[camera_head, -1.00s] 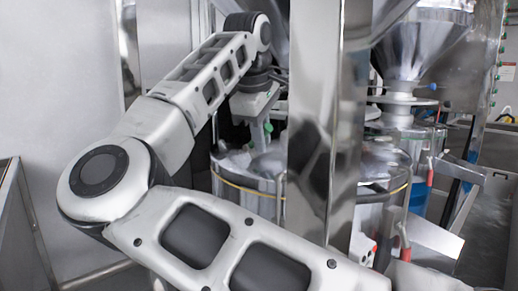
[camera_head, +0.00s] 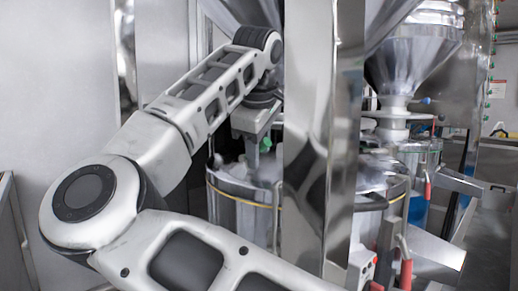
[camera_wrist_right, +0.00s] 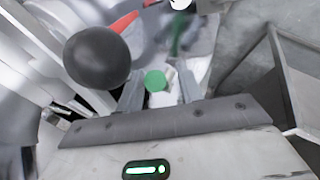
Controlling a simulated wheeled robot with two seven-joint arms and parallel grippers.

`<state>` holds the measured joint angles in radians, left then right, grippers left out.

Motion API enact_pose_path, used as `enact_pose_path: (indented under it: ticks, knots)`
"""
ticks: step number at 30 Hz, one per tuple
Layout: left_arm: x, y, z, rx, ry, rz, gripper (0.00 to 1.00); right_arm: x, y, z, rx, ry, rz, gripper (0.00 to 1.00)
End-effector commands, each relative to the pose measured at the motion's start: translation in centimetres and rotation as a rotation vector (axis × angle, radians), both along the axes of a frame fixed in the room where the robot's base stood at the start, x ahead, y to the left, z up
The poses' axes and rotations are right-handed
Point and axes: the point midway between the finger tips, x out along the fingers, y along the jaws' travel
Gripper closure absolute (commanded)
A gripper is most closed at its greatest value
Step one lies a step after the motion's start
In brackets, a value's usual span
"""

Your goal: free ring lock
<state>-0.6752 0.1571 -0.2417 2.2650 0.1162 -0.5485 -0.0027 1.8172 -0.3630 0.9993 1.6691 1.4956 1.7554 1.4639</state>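My right gripper (camera_head: 258,143) hangs over the left metal drum (camera_head: 238,213), just left of the bright metal post. Its fingers are partly hidden in the head view. In the right wrist view the fingers (camera_wrist_right: 162,88) stand apart, with a green round cap (camera_wrist_right: 156,80) and a white piece showing in the gap; I cannot tell if they touch it. A yellowish ring band (camera_head: 232,196) runs around the left drum. I cannot make out its lock. A black ball (camera_wrist_right: 97,55) shows beside the fingers, and a red handle (camera_wrist_right: 126,22) beyond them. My left gripper is not in view.
The metal post (camera_head: 318,110) stands close to the gripper and hides part of the drums. A steel funnel (camera_head: 412,55) is at the right, with red-tipped handles (camera_head: 405,262) below. A metal bin edge (camera_wrist_right: 275,70) lies right in the wrist view.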

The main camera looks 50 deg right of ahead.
Motion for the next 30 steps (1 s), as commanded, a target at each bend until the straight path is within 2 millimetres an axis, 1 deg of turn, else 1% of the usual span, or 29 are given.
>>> enact_pose_path:
  ticks: [7,11,14,24,27,30]
  knots:
    - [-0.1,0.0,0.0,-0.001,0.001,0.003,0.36,-0.1,0.0,0.1,0.0,0.001,-0.001,0.63]
    - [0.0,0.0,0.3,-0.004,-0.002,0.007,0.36,-0.4,0.4,1.2,-0.001,-0.001,-0.001,0.63]
    - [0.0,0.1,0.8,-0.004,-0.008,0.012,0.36,-0.9,1.1,2.8,-0.001,-0.003,0.0,0.63]
    - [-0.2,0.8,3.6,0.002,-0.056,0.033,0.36,-3.4,4.1,10.1,-0.002,-0.003,0.0,0.63]
    - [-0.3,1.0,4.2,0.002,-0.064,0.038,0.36,-4.0,4.8,11.8,-0.002,-0.002,0.0,0.63]
    - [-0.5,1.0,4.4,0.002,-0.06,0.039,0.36,-4.4,5.3,13.0,-0.002,-0.002,0.0,0.63]
